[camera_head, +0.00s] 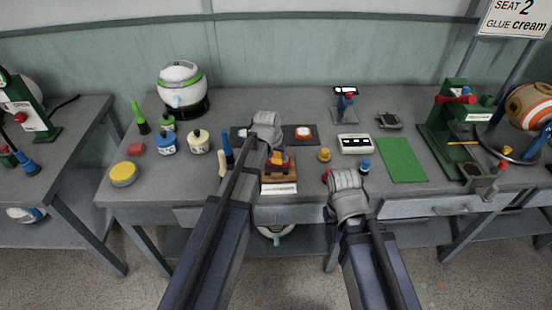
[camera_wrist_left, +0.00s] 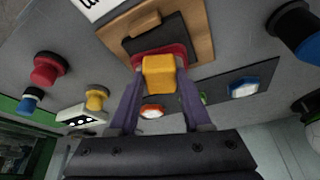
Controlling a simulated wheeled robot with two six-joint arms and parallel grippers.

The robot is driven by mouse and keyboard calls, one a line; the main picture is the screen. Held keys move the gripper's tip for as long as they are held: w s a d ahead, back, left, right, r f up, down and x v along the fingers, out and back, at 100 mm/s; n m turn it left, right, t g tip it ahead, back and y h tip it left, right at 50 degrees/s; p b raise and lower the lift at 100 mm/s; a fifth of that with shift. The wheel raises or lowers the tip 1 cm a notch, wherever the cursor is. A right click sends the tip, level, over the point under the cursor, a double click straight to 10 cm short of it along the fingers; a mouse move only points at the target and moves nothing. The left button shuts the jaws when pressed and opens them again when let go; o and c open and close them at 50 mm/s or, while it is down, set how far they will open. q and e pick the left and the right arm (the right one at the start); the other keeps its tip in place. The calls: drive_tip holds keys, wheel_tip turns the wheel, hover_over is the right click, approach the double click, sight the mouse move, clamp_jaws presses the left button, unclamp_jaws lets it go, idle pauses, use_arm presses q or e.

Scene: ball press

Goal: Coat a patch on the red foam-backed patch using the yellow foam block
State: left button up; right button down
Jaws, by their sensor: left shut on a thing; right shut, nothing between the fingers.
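My left gripper (camera_head: 272,150) is shut on the yellow foam block (camera_head: 278,155), above the wooden board (camera_head: 279,180) in the middle of the bench. In the left wrist view the yellow block (camera_wrist_left: 165,77) sits between the fingertips, right by the red patch (camera_wrist_left: 180,52). The red patch lies at a dark pad (camera_wrist_left: 155,36) on the board. The block hides part of the red patch, and I cannot tell whether the two touch. My right gripper (camera_head: 345,178) is shut and empty at the bench's front edge, right of the board.
A dark strip (camera_head: 290,130) with hexagonal pieces lies behind the board. Small bottles (camera_head: 199,142) and a blue-handled tool (camera_head: 228,150) stand at left. A yellow knob (camera_head: 324,155), white box (camera_head: 355,143), green mat (camera_head: 402,160) and green press (camera_head: 445,125) are at right.

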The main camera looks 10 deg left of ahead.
use_arm(q)
drive_tip(key=shift+w, duration=0.5)
drive_tip(key=shift+w+a, duration=0.1)
drive_tip(key=shift+w, duration=1.25)
wheel_tip(320, 180, up, 6)
drive_tip(key=p, duration=0.6)
wheel_tip(320, 180, up, 3)
drive_tip(key=p, duration=0.3)
